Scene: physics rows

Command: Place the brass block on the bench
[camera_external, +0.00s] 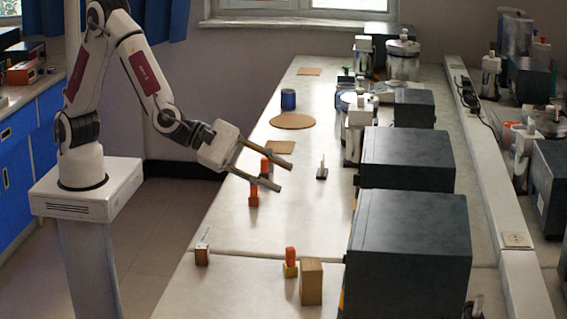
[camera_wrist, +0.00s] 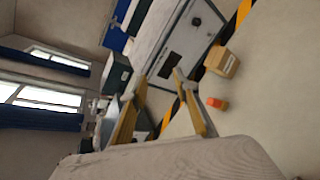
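No block is plainly brass. A small yellowish block (camera_external: 291,271) stands on the bench (camera_external: 225,268) at the front, with an orange piece (camera_external: 290,254) on or behind it; it may be the brass one. A taller tan block (camera_external: 311,282) stands just right of it. My gripper (camera_external: 285,177) is above the bench farther back, its two fingers apart. In the wrist view my gripper (camera_wrist: 159,80) shows nothing between its fingers.
Red-orange pieces (camera_external: 253,196) show around the fingers, partly hidden. A small brown block (camera_external: 202,256) stands at the front left. Dark boxes (camera_external: 408,255) line the right side. A blue cylinder (camera_external: 288,100) and a round mat (camera_external: 292,121) are farther back.

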